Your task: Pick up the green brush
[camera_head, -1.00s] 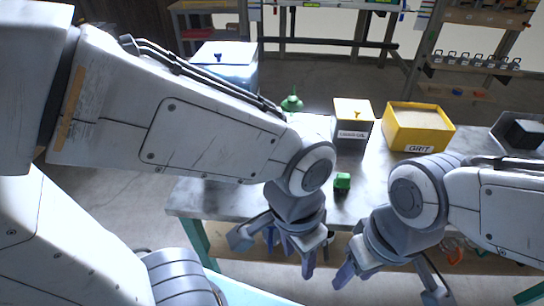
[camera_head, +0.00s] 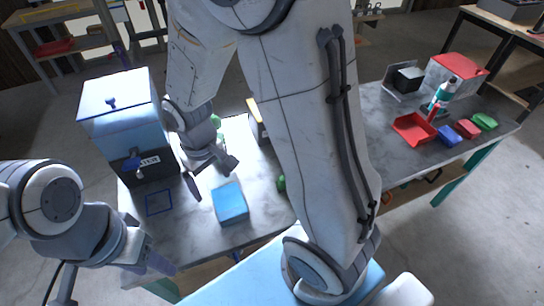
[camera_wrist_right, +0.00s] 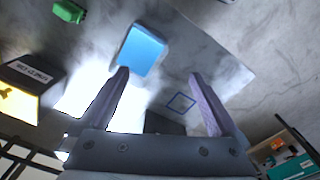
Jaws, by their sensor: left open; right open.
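A small green object (camera_head: 484,121) lies at the far right end of the bench in the head view. A second green object (camera_head: 281,183) is mostly hidden behind my right arm; a green piece also shows at the top left of the right wrist view (camera_wrist_right: 68,11). I cannot tell for certain which is the brush. My right gripper (camera_head: 212,178) is open and empty above the left part of the bench, near a light-blue block (camera_head: 230,202). In its wrist view the block (camera_wrist_right: 140,50) lies beyond the open fingers (camera_wrist_right: 158,76). My left gripper (camera_head: 148,258) is open and empty at the bench's front left.
A blue-lidded bin (camera_head: 122,105) stands at the left, near a blue square outline (camera_head: 159,202) on the bench. At the right are a red tray (camera_head: 414,128), a red piece (camera_head: 468,129), a blue piece (camera_head: 448,135), a bottle (camera_head: 443,92) and a red-topped box (camera_head: 458,68).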

